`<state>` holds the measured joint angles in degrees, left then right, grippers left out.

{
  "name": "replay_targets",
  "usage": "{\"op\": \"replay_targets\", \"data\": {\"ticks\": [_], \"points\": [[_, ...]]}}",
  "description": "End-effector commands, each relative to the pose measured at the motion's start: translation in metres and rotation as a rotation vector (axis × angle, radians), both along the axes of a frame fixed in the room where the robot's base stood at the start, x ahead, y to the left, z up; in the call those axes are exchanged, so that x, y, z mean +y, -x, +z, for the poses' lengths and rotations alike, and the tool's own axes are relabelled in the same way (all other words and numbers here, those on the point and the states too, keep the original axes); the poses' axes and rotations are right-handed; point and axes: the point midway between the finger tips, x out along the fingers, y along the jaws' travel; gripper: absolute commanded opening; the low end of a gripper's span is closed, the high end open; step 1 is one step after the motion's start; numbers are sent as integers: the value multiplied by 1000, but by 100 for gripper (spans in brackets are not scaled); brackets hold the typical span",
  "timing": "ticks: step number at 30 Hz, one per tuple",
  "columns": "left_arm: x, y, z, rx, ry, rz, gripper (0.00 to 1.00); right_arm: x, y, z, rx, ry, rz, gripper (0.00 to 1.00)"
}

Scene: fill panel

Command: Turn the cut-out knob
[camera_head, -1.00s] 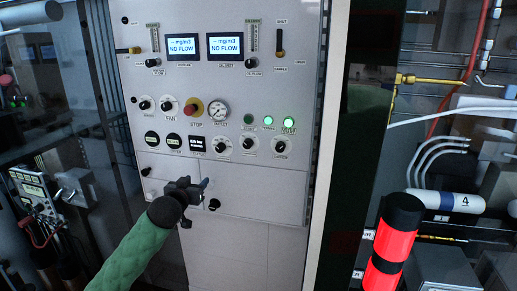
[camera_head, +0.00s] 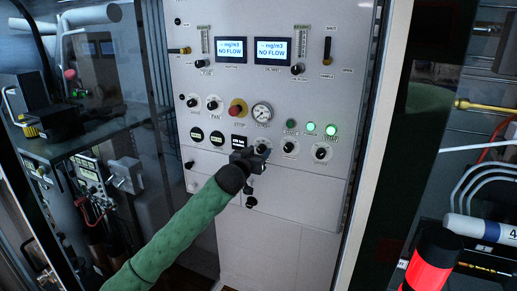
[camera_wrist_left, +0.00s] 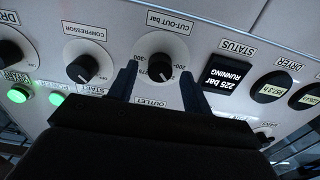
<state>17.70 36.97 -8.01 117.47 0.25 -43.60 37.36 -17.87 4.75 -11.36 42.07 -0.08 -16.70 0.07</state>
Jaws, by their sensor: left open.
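The cut-out knob (camera_wrist_left: 160,68) is a black round knob on a white dial labelled "CUT-OUT bar" on the grey control panel (camera_head: 300,190). It appears upside down in the left wrist view. My left gripper (camera_wrist_left: 159,74) is open, with one dark finger on each side of the knob's dial in that view. I cannot tell whether the fingers touch the panel. In the head view my left gripper (camera_head: 252,158) is at the lower row of dials and partly covers that area. My right gripper is not in view.
The compressor knob (camera_wrist_left: 82,68) is close beside the left finger, and the status display (camera_wrist_left: 229,75) is close beside the right one. A red stop button (camera_head: 237,110) and a gauge (camera_head: 262,113) are above. A red and black cylinder (camera_head: 432,262) stands at lower right.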

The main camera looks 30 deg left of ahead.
Motion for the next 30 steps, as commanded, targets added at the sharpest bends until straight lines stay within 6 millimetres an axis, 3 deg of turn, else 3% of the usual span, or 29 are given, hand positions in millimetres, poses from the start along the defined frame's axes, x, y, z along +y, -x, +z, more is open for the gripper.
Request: {"op": "replay_targets", "data": {"ticks": [12,19,30], "points": [[0,-6,0,-1,0,-1,49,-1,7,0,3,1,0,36],[0,-6,0,0,0,0,6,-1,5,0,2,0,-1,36],[0,-6,0,2,-50,0,5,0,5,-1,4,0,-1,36]]}}
